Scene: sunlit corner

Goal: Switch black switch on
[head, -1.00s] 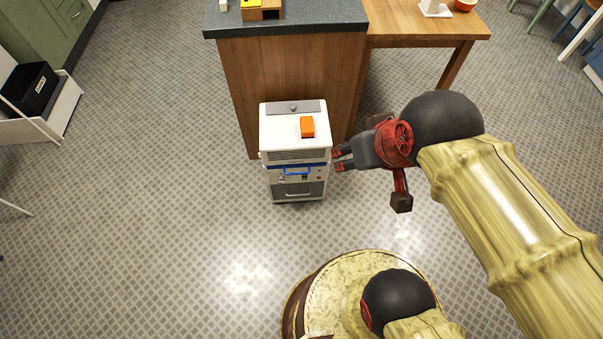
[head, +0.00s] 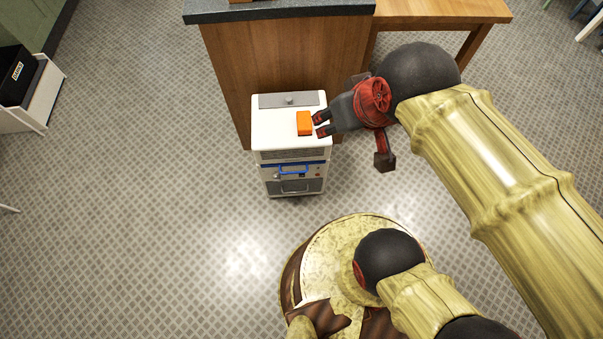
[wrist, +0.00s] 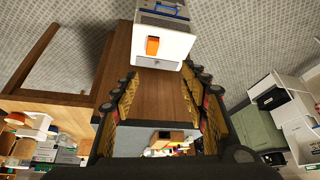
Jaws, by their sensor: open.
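A small white cabinet machine (head: 276,125) stands on the floor, also in the wrist view (wrist: 176,45). Its front has a blue handle (head: 293,170) and small dark and reddish details, too small to make out a black switch for certain. An orange block (head: 304,123) rests on its white top; it also shows in the wrist view (wrist: 152,46). My gripper (head: 319,125) is open and empty, its fingertips close to the right of the orange block in the head view. I cannot tell if they touch it.
A wooden counter (head: 285,60) with a dark top stands right behind the cabinet. A wooden table (head: 440,12) adjoins it at right. A black bin (head: 17,75) in a white frame is far left. The floor left of the cabinet is clear.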

